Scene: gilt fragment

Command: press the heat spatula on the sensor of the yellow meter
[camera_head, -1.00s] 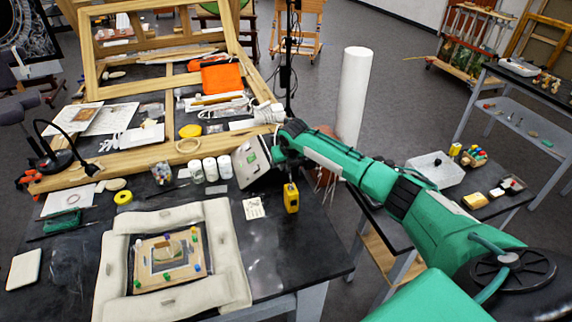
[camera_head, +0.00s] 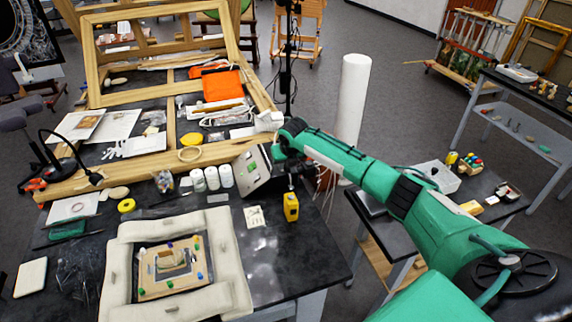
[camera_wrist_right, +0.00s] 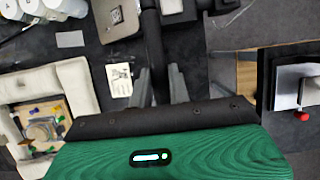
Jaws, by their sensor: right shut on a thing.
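The yellow meter (camera_head: 291,206) is near the right front edge of the black table in the head view. My right gripper (camera_head: 290,174) is just above and behind it in the picture; whether anything touches the meter cannot be told. In the wrist view, the right gripper (camera_wrist_right: 160,88) is shut on a dark, slim handle (camera_wrist_right: 157,58), apparently the heat spatula. Its tip is hidden, and the meter's sensor cannot be made out. A grey control box (camera_head: 253,169) stands tilted just left of the gripper. My left gripper is not in view.
A cream padded frame (camera_head: 122,262) surrounds the gilt fragment (camera_head: 174,262) at the front left. White jars (camera_head: 212,178) stand left of the control box. A small printed card (camera_head: 254,216) lies left of the meter. A white column (camera_head: 351,105) rises beyond the table.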

